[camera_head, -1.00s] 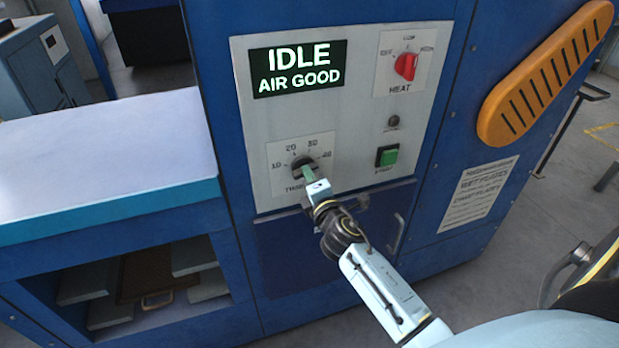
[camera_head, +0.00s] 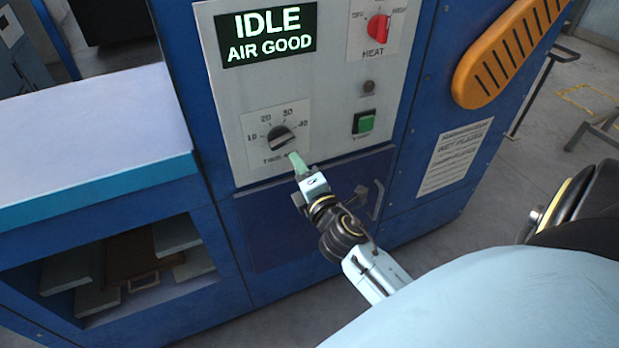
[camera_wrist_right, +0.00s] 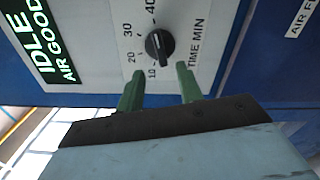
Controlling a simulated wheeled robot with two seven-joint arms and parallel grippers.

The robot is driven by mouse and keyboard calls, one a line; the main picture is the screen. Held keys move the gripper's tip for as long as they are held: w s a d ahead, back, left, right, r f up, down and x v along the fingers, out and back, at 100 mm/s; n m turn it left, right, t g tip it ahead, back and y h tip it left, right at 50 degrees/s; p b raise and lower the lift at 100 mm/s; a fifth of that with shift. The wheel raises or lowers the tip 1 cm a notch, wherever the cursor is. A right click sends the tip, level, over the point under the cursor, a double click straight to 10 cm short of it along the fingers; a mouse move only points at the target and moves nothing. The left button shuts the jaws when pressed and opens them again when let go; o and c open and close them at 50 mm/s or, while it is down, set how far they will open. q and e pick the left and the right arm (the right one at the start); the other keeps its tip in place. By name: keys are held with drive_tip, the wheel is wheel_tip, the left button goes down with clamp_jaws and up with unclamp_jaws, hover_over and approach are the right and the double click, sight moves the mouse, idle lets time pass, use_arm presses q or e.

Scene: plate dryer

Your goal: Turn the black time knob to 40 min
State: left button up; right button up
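The black time knob (camera_head: 281,138) sits on its white dial plate, marked 10, 20, 30 and 40, on the machine's grey panel. Its raised bar slants up to the right, roughly in line with the 40 mark; the pointer end is too small to be sure of. The knob also shows in the right wrist view (camera_wrist_right: 160,46). My right gripper (camera_head: 296,160) is just below and right of the knob, clear of it. In the wrist view its two green fingers (camera_wrist_right: 159,82) are apart with nothing between them; the knob lies beyond the tips. My left gripper is not in view.
The display (camera_head: 268,35) reads IDLE, AIR GOOD. A red HEAT knob (camera_head: 377,28) and a green start button (camera_head: 364,121) are right of the time dial. A handle (camera_head: 378,199) sits below the panel, and a table (camera_head: 95,130) stands at left.

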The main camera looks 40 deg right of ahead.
drive_tip(key=v, duration=0.5)
drive_tip(key=shift+s+b, duration=0.15)
drive_tip(key=shift+b, duration=0.2)
drive_tip(key=s+a+f+m+g+y+b, duration=0.1)
drive_tip(key=s+a+f+m+g, duration=0.15)
drive_tip(key=f, duration=0.85)
drive_tip(key=s+a+f+m+g+y, duration=0.1)
drive_tip(key=s+f+m+g, duration=0.15)
drive_tip(key=f, duration=0.85)
drive_tip(key=s+a+f+m+g+y+b, duration=0.1)
drive_tip(key=s+f+m+g, duration=0.15)
drive_tip(key=f, duration=0.85)
drive_tip(key=s+f+m+g, duration=0.2)
drive_tip(key=s+f, duration=0.4)
drive_tip(key=s, duration=0.4)
drive_tip(key=s+f+m+g+y+b, duration=0.1)
drive_tip(key=s+f+m+g, duration=0.2)
drive_tip(key=s+f, duration=0.4)
drive_tip(key=s+a+f+m+g, duration=0.1)
drive_tip(key=s+f+m+g, duration=0.2)
drive_tip(key=s+f, duration=0.4)
drive_tip(key=s+g, duration=0.1)
drive_tip(key=s, duration=0.4)
drive_tip(key=shift+s+f+b, duration=0.15)
drive_tip(key=shift+s+b, duration=0.15)
drive_tip(key=shift+s, duration=0.1)
drive_tip(key=shift+a, duration=0.1)
